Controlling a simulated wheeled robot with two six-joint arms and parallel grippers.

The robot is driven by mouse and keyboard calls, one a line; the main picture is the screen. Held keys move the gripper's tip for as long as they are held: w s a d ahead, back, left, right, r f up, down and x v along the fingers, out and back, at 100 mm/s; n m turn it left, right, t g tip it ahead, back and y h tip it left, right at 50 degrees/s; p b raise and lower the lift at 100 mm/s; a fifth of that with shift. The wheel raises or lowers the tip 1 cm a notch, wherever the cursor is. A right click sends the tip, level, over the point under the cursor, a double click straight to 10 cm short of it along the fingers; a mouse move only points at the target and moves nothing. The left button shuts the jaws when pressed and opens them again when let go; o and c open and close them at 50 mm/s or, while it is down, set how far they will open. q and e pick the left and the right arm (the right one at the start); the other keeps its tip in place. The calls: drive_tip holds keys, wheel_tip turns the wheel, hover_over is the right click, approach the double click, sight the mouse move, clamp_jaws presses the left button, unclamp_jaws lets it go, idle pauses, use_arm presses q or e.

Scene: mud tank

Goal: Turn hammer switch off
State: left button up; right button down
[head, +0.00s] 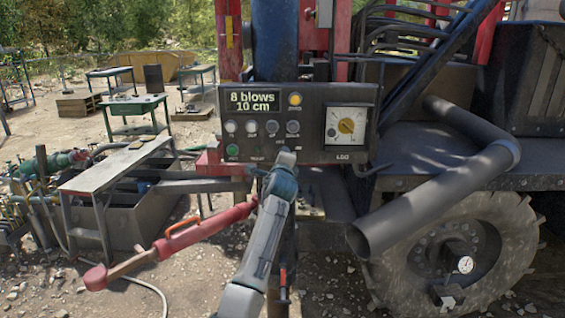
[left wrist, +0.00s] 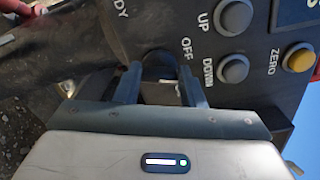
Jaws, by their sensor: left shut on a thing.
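A dark control panel (head: 315,145) stands in front of me. Its display (head: 253,102) reads "8 blows 10 cm". My left gripper (head: 286,155) is at the panel's lower edge in the head view. In the left wrist view its two fingers (left wrist: 160,72) are closed on a dark switch part (left wrist: 158,65) beside the "OFF" label. I take this part for the hammer switch; the fingers hide most of it, and its exact position cannot be told. The head view hides it behind the gripper. My right gripper is not in view.
Grey buttons marked UP (left wrist: 236,17) and DOWN (left wrist: 233,68) and a yellow ZERO button (left wrist: 299,57) are close to the fingers. A dial (head: 346,126) is on the panel's right. A large pipe (head: 400,222) and a wheel (head: 450,250) stand at the right.

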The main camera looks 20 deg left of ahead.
use_arm(q)
drive_tip(key=n+b, duration=0.1)
drive_tip(key=n, duration=0.1)
drive_tip(key=n+b, duration=0.1)
drive_tip(key=n, duration=0.2)
drive_tip(key=n+b, duration=0.2)
drive_tip(key=shift+f+n, duration=0.25)
drive_tip(key=shift+n, duration=0.15)
idle(0.4)
drive_tip(key=o, duration=1)
